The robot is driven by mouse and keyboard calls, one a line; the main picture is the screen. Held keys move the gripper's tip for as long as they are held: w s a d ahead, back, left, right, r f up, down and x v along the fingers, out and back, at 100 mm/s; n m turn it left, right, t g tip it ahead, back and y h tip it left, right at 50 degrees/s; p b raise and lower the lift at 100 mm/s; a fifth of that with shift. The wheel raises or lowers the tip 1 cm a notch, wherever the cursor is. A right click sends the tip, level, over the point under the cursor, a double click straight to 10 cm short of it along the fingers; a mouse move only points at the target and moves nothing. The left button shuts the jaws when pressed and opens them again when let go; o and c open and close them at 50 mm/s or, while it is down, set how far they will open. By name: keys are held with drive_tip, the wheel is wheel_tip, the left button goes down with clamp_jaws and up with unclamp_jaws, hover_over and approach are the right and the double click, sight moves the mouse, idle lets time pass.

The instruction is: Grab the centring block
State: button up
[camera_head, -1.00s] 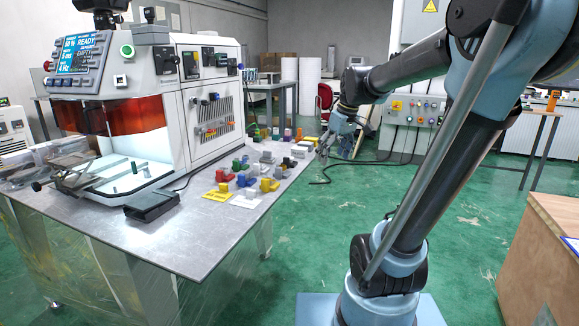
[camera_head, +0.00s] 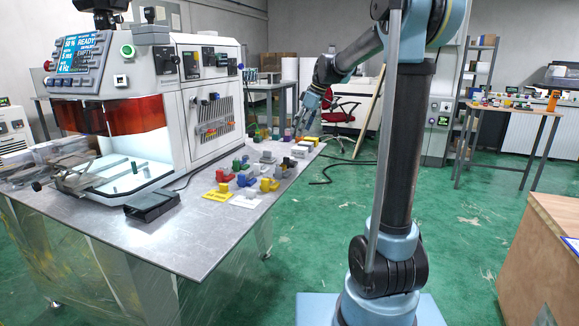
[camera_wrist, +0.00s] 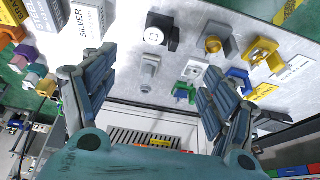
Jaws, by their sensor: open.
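My gripper (camera_head: 304,122) is over the far right end of the metal table in the head view. In the wrist view my gripper (camera_wrist: 155,88) is open and empty, its fingers wide apart above the table. Between and beyond the fingers stand small parts: a grey part (camera_wrist: 150,65), a pale plate-like part (camera_wrist: 193,71), a dark part with a white square top (camera_wrist: 160,30), and a blue-green part (camera_wrist: 182,92) near the right finger. Grey-yellow parts (camera_wrist: 217,42) and a yellow part (camera_wrist: 263,52) stand farther right. I cannot tell which is the centring block.
The metal table (camera_head: 185,237) carries a large white machine (camera_head: 210,105). Silver boxes (camera_wrist: 88,18) stand left in the wrist view, with coloured parts beyond. A yellow card (camera_head: 217,195) and white card (camera_head: 246,202) lie at the table edge. The near right corner is clear.

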approach(289, 158)
drive_tip(key=w+f, duration=0.1)
drive_tip(key=w+a+f, duration=0.1)
drive_tip(key=f, duration=0.1)
drive_tip(key=w+a+f, duration=0.1)
drive_tip(key=w, duration=0.1)
drive_tip(key=shift+f, duration=0.2)
drive_tip(key=shift+d+x, duration=0.2)
drive_tip(key=shift+x, duration=3)
drive_tip(key=shift+s, duration=0.15)
drive_tip(key=c, duration=1.2)
